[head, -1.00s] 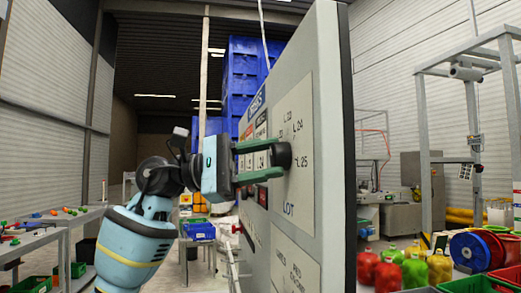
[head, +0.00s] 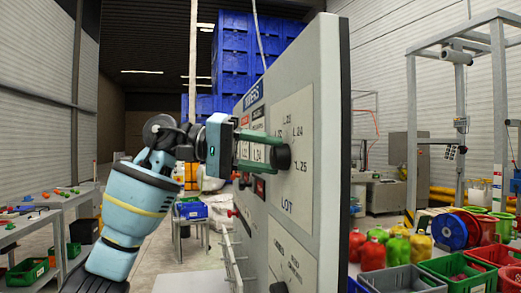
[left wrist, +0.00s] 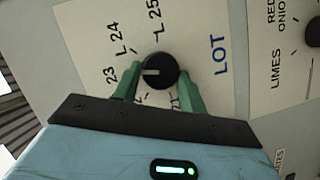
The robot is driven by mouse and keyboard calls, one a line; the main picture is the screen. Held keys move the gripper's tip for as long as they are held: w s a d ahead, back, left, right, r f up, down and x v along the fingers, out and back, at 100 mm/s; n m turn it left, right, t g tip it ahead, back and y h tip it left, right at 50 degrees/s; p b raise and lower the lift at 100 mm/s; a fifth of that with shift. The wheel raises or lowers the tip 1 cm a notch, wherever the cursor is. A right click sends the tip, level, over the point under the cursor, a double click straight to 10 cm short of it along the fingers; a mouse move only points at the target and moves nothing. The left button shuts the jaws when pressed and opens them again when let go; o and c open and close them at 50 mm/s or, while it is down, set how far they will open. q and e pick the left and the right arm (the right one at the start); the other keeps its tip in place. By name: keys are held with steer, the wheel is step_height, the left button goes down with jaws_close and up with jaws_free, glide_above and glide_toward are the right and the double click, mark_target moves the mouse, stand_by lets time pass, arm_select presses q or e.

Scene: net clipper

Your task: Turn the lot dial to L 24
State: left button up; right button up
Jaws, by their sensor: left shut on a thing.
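The lot dial is a round black knob (head: 283,157) on the grey upright panel (head: 332,110). The L 24 label (left wrist: 118,38) is in plain sight; the L 23 label is partly hidden by a finger. My left gripper (head: 266,151) has its green fingers on opposite sides of the knob, shut on it; it also shows in the left wrist view (left wrist: 163,69). My right gripper is not in view.
Another black knob (left wrist: 314,32) sits beside the LIMES and RED ONION labels on the panel. A red button (head: 230,213) sticks out at the panel's left side. Crates (head: 462,270) and coloured sacks (head: 372,255) stand at the right. A workbench (head: 45,215) is at the left.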

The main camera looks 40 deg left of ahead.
arm_select(q)
steer(key=m, duration=0.1)
steer(key=m+y, duration=0.1)
steer(key=shift+s+r+m+p, duration=0.1)
steer(key=shift+r+m+p, duration=0.2)
steer(key=shift+m, duration=0.1)
steer(key=shift+d+m+t+y, duration=0.15)
steer(key=shift+m+t+y, duration=0.25)
steer(key=shift+m+y, duration=0.5)
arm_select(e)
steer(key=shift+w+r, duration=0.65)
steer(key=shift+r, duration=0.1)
arm_select(q)
steer(key=o, duration=1)
steer(key=shift+c, duration=0.2)
steer(key=shift+s+a+r, duration=0.15)
steer(key=shift+s+a, duration=0.15)
steer(key=shift+a, duration=0.15)
steer(key=v, duration=0.6)
steer(key=shift+s+a+r, duration=0.15)
steer(key=shift+s+a, duration=0.05)
steer(key=shift+s, duration=0.1)
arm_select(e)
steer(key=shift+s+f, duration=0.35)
